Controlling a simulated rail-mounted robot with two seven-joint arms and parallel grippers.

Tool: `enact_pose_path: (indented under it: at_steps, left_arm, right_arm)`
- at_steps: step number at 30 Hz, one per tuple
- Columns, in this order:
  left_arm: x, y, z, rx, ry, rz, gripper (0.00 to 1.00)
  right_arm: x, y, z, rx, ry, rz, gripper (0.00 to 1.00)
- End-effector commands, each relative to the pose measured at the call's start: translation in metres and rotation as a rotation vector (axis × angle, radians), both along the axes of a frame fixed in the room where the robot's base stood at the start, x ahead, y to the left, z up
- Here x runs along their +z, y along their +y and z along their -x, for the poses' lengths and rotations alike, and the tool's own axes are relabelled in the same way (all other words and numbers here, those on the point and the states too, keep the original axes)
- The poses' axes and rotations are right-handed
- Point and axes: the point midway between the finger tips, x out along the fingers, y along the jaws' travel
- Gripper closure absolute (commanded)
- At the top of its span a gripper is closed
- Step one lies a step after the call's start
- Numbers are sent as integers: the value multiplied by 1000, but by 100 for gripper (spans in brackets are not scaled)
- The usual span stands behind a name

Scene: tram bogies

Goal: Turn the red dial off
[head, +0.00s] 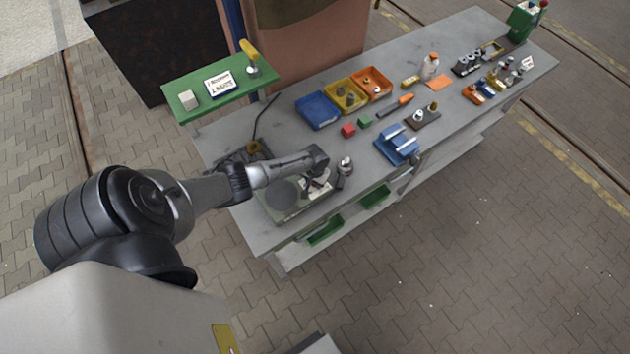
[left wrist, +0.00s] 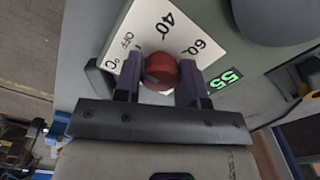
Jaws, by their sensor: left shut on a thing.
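The red dial (left wrist: 160,71) sits on a white plate (left wrist: 150,35) marked OFF, 40, 60 and °C. My left gripper (left wrist: 159,82) has one finger on each side of the dial and is shut on it. A green lit display (left wrist: 225,80) beside the plate reads 55. In the head view the device (head: 290,212) with a dark round top (head: 283,193) stands at the near left end of the bench, and my left gripper (head: 319,184) is at its right side. The dial is too small to make out there. Which mark the dial points to is unclear. My right gripper is not seen.
The grey bench (head: 300,143) holds a blue tray (head: 317,110), a yellow tray (head: 346,95) and an orange tray (head: 372,83) at the back. A small bottle-like item (head: 345,167) stands close right of my left gripper. A blue holder (head: 397,146) is further right.

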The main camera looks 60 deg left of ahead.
Motion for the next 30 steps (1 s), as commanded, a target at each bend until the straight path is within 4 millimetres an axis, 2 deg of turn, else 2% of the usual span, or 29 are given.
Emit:
enact_pose_path:
  at_steps: [12, 13, 20, 30]
  left_arm:
    - [1, 0, -1, 8, -1, 2, 86]
    - [1, 0, -1, 8, -2, 1, 61]
    - [0, 0, 0, 7, -1, 0, 39]
    - [2, 0, 0, 6, -1, 0, 37]
  right_arm:
    - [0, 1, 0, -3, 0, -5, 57]
    - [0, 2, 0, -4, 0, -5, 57]
    - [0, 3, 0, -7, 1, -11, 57]
    - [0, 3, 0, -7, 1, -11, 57]
